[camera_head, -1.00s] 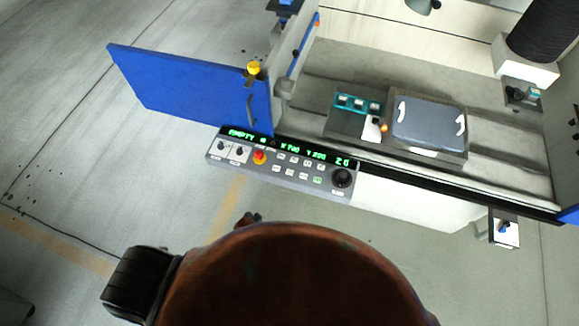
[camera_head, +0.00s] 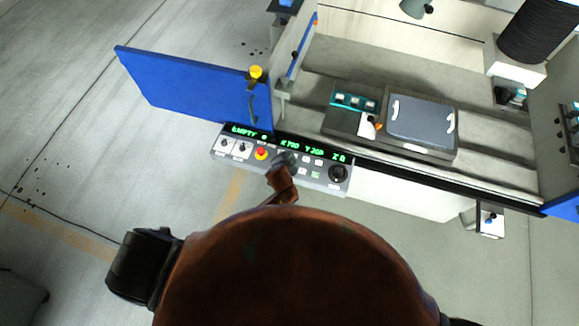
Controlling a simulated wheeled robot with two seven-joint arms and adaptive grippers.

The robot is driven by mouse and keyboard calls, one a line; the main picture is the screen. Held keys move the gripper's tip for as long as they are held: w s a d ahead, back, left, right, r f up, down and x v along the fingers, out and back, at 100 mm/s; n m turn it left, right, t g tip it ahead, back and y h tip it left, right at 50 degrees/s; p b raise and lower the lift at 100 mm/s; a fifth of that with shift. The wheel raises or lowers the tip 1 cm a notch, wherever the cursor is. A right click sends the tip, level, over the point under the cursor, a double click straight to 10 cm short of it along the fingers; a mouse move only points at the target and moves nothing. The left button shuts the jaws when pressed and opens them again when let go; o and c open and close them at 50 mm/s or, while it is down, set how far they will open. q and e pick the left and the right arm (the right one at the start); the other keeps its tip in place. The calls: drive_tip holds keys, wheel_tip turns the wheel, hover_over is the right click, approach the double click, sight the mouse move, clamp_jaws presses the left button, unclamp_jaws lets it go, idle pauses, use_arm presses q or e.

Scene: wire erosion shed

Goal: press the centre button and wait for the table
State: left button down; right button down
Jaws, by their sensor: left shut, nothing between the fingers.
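The grey control panel (camera_head: 328,184) runs along the machine's front edge, with a green-lit display (camera_head: 290,144) reading EMPTY and X, Y and Z values. It carries a red button (camera_head: 261,153), two switches at left, small white keys and a black knob (camera_head: 338,172) at right. My left gripper (camera_head: 287,160) is shut and empty, over the middle keys. It hides several of them, so I cannot tell whether it touches one. The machine table (camera_head: 470,162) lies behind the panel. My right gripper is not in view.
A dark plate with white handles (camera_head: 422,122) and a teal-topped block (camera_head: 354,100) sit on the bed. Bare floor lies at left.

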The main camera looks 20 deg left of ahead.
use_arm(q)
wheel_tip(320, 180, down, 8)
drive_tip(key=b, duration=0.7)
drive_tip(key=shift+r+b, duration=0.1)
drive_tip(key=shift+b, duration=0.2)
drive_tip(key=shift+f+b, duration=0.35)
drive_tip(key=shift+f, duration=0.2)
drive_tip(key=shift+f, duration=0.1)
idle(0.6)
drive_tip(key=shift+f, duration=0.3)
